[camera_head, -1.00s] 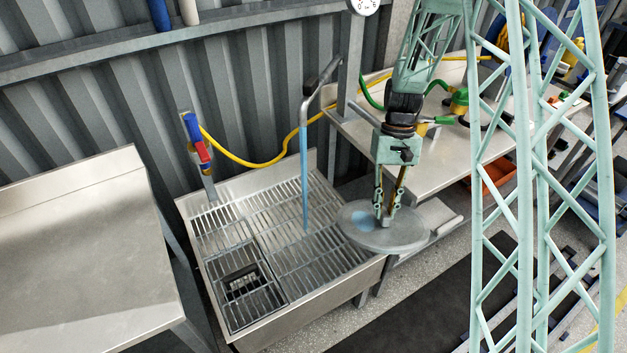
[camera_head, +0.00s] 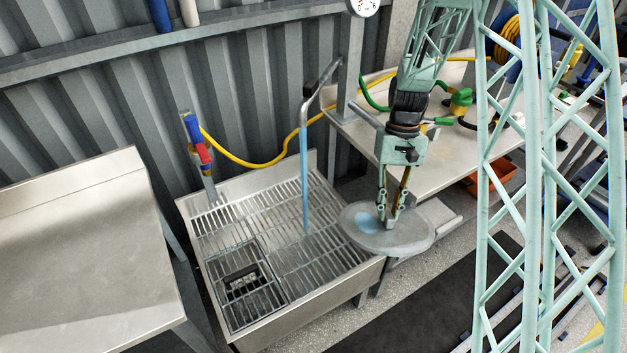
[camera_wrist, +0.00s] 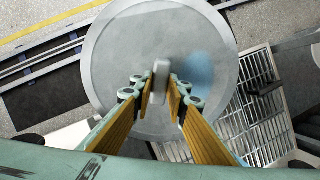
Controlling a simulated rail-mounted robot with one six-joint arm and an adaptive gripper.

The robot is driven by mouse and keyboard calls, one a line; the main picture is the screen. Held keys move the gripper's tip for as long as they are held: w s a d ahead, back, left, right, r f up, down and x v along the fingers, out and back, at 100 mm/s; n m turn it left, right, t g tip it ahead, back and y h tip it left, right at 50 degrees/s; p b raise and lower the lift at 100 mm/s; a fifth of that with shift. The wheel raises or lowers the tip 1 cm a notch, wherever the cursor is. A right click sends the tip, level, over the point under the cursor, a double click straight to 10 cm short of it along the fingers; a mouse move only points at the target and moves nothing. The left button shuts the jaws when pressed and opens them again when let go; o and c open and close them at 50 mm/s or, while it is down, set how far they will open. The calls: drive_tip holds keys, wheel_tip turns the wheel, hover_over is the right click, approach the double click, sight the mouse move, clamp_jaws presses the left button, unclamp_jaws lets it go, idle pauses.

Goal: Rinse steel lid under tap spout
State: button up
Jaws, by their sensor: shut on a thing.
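The steel lid (camera_head: 410,238) is a round grey disc with a blue patch on its left part. My gripper (camera_head: 388,222) is shut on the lid's upright handle and holds it roughly level beside the right edge of the sink. In the wrist view the lid (camera_wrist: 120,50) fills the middle, its handle (camera_wrist: 160,80) between my fingers, with the blue patch to the right. The tap spout (camera_head: 318,85) stands over the slatted sink, left of the lid. A blue water stream (camera_head: 305,180) falls from it to the grating, apart from the lid.
The sink (camera_head: 325,298) has a slatted grating and a square drain basket (camera_head: 242,282) at its front left. A steel table (camera_head: 80,250) stands left. A bench (camera_head: 440,165) with a yellow hose is behind my arm. A red and blue valve (camera_head: 197,140) is at the sink's back left.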

drive_tip(key=shift+s+d+r+p, duration=0.25)
drive_tip(key=shift+s+r, duration=0.4)
drive_tip(key=shift+r, duration=0.05)
drive_tip(key=shift+s+d+r+p, duration=0.2)
drive_tip(key=shift+s+r+p, duration=0.05)
drive_tip(key=shift+s+r, duration=0.45)
drive_tip(key=shift+s+d+r+p, duration=0.25)
drive_tip(key=shift+s+r, duration=0.35)
drive_tip(key=shift+r, duration=0.1)
